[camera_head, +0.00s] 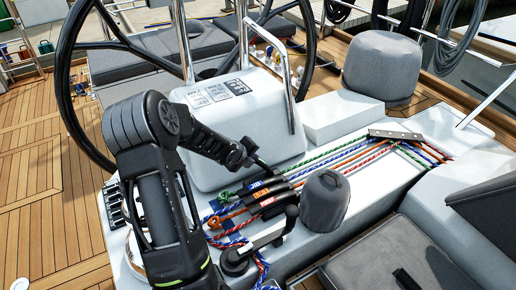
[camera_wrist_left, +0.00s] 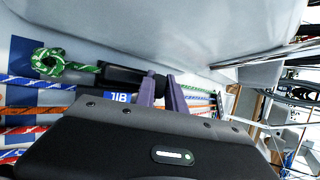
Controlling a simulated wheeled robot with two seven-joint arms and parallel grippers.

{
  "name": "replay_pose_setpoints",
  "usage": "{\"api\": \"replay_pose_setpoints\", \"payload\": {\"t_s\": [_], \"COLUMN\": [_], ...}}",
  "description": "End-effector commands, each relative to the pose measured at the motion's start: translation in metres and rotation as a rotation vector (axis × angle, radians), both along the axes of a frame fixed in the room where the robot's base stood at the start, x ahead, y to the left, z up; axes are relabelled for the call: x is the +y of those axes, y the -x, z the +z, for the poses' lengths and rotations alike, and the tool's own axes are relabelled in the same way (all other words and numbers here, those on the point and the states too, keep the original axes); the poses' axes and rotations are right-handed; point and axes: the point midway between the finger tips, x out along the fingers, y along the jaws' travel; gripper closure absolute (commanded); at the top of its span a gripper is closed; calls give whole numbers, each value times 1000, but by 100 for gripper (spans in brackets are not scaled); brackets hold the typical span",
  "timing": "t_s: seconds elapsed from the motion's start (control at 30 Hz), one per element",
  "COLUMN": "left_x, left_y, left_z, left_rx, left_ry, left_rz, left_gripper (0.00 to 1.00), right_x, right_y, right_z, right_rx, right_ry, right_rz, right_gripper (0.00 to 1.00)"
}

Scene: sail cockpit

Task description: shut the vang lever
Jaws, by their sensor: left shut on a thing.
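A bank of black rope clutches sits on the white deck beside the console, with blue (camera_head: 257,184), orange (camera_head: 262,194) and red (camera_head: 267,203) labels on three levers that lie flat. My left gripper (camera_head: 256,160) is at the far end of this bank, by the clutch of the green line. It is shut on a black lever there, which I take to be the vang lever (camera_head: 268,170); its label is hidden. In the left wrist view, the two purple-grey fingers (camera_wrist_left: 163,92) are beside the black clutch body (camera_wrist_left: 128,75) and the blue "JIB" label. My right gripper is out of view.
A grey covered winch (camera_head: 325,202) stands right of the clutches, with a winch handle (camera_head: 262,240) in front. The white console (camera_head: 250,130) and steering wheel rise behind. Coloured ropes run right to a plate (camera_head: 395,134). Teak floor lies left.

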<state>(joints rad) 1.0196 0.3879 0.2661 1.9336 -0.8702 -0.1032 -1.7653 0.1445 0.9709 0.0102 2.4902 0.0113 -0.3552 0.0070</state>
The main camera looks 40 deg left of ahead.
Motion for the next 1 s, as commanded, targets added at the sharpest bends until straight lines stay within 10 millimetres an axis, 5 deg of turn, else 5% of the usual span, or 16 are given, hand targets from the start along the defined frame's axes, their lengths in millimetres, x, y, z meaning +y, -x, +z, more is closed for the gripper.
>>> {"api": "replay_pose_setpoints", "payload": {"t_s": [0.7, 0.73, 1.0], "left_x": [4, 4, 4], "left_y": [13, 13, 13], "left_z": [-11, -11, -11], "left_rx": [-120, -120, -120], "left_ry": [35, 35, 34], "left_rz": [0, 0, -1], "left_gripper": [100, 84, 64], "right_x": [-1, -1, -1], "right_y": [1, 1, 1], "right_z": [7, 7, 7], "right_rx": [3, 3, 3], "right_ry": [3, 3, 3], "right_rz": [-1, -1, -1], "right_gripper": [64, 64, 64]}}
